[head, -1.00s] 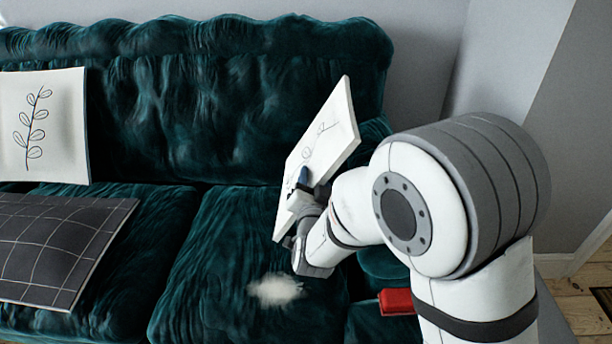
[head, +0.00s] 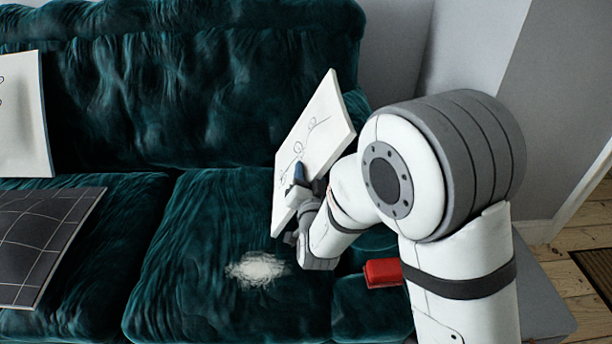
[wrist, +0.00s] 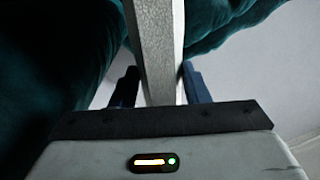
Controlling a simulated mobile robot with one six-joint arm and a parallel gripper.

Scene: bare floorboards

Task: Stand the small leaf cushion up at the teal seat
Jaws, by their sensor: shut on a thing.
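The small leaf cushion (head: 312,136) is a thin white square with a line-drawn leaf sprig. My gripper (head: 300,188) is shut on its lower part and holds it tilted above the right end of the teal seat (head: 190,235). In the wrist view the cushion's pale edge (wrist: 160,50) stands between the two fingers (wrist: 160,88). The cushion appears clear of the teal backrest (head: 200,90). My arm hides part of the sofa's right side.
A white leaf cushion (head: 22,120) leans on the backrest at the far left. A dark grid-patterned cushion (head: 40,240) lies on the left seat. A pale fluffy patch (head: 258,269) lies on the seat. A red object (head: 383,273) is by the right armrest.

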